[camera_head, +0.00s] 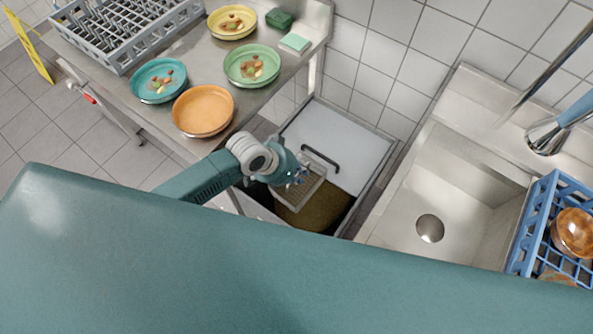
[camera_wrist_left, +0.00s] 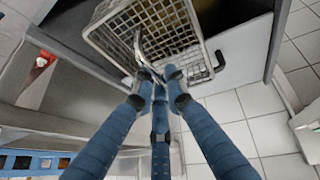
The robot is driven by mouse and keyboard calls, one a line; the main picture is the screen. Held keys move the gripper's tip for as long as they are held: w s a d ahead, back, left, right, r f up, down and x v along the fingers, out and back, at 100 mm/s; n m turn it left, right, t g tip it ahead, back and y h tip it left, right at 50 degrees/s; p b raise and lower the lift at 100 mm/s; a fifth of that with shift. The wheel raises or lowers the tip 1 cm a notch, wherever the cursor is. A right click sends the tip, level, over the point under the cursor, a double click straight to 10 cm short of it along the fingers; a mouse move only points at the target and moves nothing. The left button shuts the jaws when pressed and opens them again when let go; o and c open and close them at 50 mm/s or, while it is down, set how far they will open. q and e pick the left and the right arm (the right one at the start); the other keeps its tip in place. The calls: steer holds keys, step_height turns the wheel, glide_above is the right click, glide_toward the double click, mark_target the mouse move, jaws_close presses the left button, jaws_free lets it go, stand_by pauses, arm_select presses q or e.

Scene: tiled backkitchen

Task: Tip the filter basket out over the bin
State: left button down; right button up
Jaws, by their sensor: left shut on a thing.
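The filter basket (camera_head: 300,193) is a pale grey wire-mesh box at the near end of an open floor tank. My left gripper (camera_head: 297,176) is shut on its handle, at the basket's upper edge. In the left wrist view the basket (camera_wrist_left: 168,40) shows beyond the blue fingers (camera_wrist_left: 158,80), with a curved metal handle between them. The basket hangs over or in the tank's opening; its exact height is unclear. I see no clear contents in its mesh. I cannot make out a separate bin. My right gripper is out of view.
The tank (camera_head: 322,217) holds brown matter; a grey lid (camera_head: 345,145) with a dark handle covers its far part. A steel table with food-soiled plates (camera_head: 203,110) stands left. A sink (camera_head: 430,195) and blue rack (camera_head: 540,220) stand right.

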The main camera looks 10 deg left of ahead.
arm_select(q)
steer(key=shift+w+d+r+g, duration=0.15)
steer(key=shift+w+g, duration=0.1)
steer(key=shift+g, duration=0.15)
steer(key=shift+r, duration=3.2)
